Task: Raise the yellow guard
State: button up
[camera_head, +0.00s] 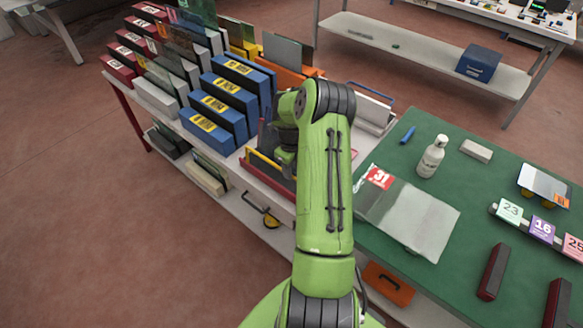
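A low yellow strip (262,164), which looks like the yellow guard, lies along a red-edged unit on the bench, left of my green arm. Its right end runs behind my arm, so I cannot see its full length or whether anything touches it. My arm bends over at the elbow, and its wrist end (284,154) points down close to the strip's right part. The fingers are hidden behind the arm and I cannot see what is between them.
Blue binders (226,104) stand in a rack to the left. A green-topped table (470,205) at right holds a white bottle (432,157), a clear sheet packet (408,215) and dark red bars. An orange item (388,284) sits below its edge. Open floor lies front left.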

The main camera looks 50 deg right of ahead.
notch_tip(320, 180, up, 16)
jog(key=p, duration=0.1)
jog(key=shift+a+f+p, duration=0.15)
jog(key=shift+a+p, duration=0.15)
jog(key=shift+p, duration=0.05)
jog(key=s+a+r+n+t+h, duration=0.1)
jog(key=s+a+r+n, duration=0.1)
jog(key=a+r+n, duration=0.65)
jog(key=s+a+r+n+t+h, duration=0.1)
jog(key=s+a+r+n+t, duration=0.1)
jog(key=a+r+n, duration=0.65)
jog(key=s+a+f+n+t+y, duration=0.2)
jog(key=s+a+f+n, duration=0.1)
jog(key=s+a+n, duration=1)
jog(key=a+n, duration=0.1)
jog(key=n, duration=0.5)
jog(key=shift+s+a+t, duration=0.2)
jog(key=shift+a+t, duration=0.1)
jog(key=shift+a, duration=0.1)
